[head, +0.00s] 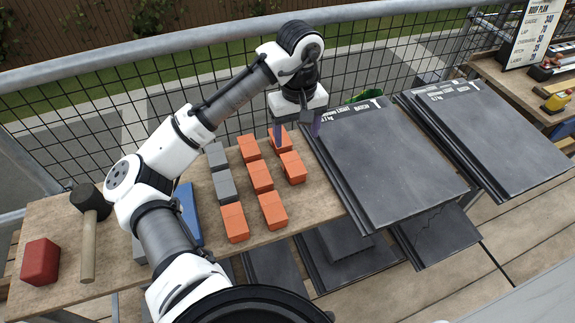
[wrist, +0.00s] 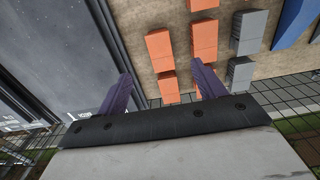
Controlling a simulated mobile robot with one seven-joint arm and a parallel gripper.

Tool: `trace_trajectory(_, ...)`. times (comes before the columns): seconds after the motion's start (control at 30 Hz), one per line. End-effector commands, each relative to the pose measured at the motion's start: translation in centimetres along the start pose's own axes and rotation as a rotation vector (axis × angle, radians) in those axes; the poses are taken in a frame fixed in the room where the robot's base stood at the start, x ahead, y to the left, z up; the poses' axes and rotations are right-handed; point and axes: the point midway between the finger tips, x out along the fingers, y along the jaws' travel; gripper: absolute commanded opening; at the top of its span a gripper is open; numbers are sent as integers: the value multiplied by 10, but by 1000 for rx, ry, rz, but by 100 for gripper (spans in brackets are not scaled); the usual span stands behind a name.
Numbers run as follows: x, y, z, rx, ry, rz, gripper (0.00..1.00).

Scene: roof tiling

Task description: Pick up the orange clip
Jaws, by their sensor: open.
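Several orange clips lie in rows on the wooden bench, among them a back right one (head: 284,144), one in front of it (head: 293,168) and a back middle one (head: 249,149). My gripper (head: 297,132) is open and empty over the back right of the rows, its purple fingers pointing down. In the head view its left finger partly covers the back right clip. In the wrist view, an orange clip (wrist: 169,87) shows between the open fingers (wrist: 162,72), with another (wrist: 160,46) just beyond. I cannot tell the height left above the clip.
Grey clips (head: 224,186) and a blue object (head: 188,213) lie left of the orange ones. A mallet (head: 89,230) and a red block (head: 40,261) are at far left. Dark tiles (head: 390,150) are close to the right. A mesh railing (head: 160,105) runs behind.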

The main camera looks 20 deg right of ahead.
Motion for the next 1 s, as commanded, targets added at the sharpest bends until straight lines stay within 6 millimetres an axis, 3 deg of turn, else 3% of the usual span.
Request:
trace_trajectory(0.33, 64, 0, 0, -1, -2, 3, 69)
trace_trajectory(0.63, 87, 1, 1, 1, 0, 4, 69)
trace_trajectory(1.0, 130, 1, 2, 1, 2, 4, 69)
